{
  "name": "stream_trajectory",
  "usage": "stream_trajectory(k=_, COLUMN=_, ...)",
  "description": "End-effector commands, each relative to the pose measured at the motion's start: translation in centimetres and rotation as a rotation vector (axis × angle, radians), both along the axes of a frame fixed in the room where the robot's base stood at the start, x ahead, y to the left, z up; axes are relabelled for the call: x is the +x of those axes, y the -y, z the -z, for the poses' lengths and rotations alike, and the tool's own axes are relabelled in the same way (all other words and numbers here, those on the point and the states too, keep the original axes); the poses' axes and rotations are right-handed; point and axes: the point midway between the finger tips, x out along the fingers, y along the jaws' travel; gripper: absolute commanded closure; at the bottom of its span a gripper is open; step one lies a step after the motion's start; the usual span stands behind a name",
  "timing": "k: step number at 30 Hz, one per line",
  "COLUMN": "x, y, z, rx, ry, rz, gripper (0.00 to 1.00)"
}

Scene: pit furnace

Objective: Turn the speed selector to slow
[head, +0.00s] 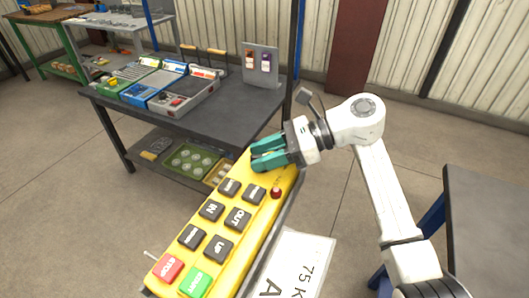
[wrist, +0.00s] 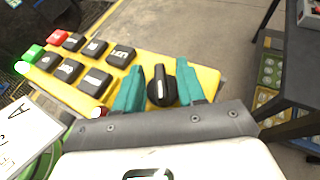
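The yellow control pendant (head: 228,262) slants across the lower middle of the head view and also shows in the wrist view (wrist: 208,77). The speed selector, a black knob (wrist: 161,86) with a pale line on it, sits near one end of the pendant. My gripper (head: 254,156) is over that end and hides the knob in the head view. In the wrist view my gripper (wrist: 162,67) is open, with one teal finger on each side of the knob. Narrow gaps seem to show beside the knob; I cannot tell whether either finger touches it.
Several push buttons cover the pendant, including a red stop (head: 168,267) and a green start (head: 195,283). A small red knob or lamp (head: 276,193) is close to my gripper. A white label (head: 292,262) hangs beside the pendant. A dark workbench (head: 235,112) stands behind.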

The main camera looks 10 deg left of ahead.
Motion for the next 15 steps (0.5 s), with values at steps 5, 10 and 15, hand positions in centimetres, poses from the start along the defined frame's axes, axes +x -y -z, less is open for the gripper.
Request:
stream_trajectory(k=5, x=0.0, y=0.0, z=-0.1, rx=0.001, ry=0.001, rz=0.000, gripper=0.61)
stream_trajectory(k=10, x=0.2, y=0.9, z=-0.4, rx=0.001, ry=0.002, rz=0.001, gripper=0.61)
stream_trajectory(k=15, x=0.8, y=3.6, z=-1.4, rx=0.000, ry=0.002, rz=0.003, gripper=0.61)
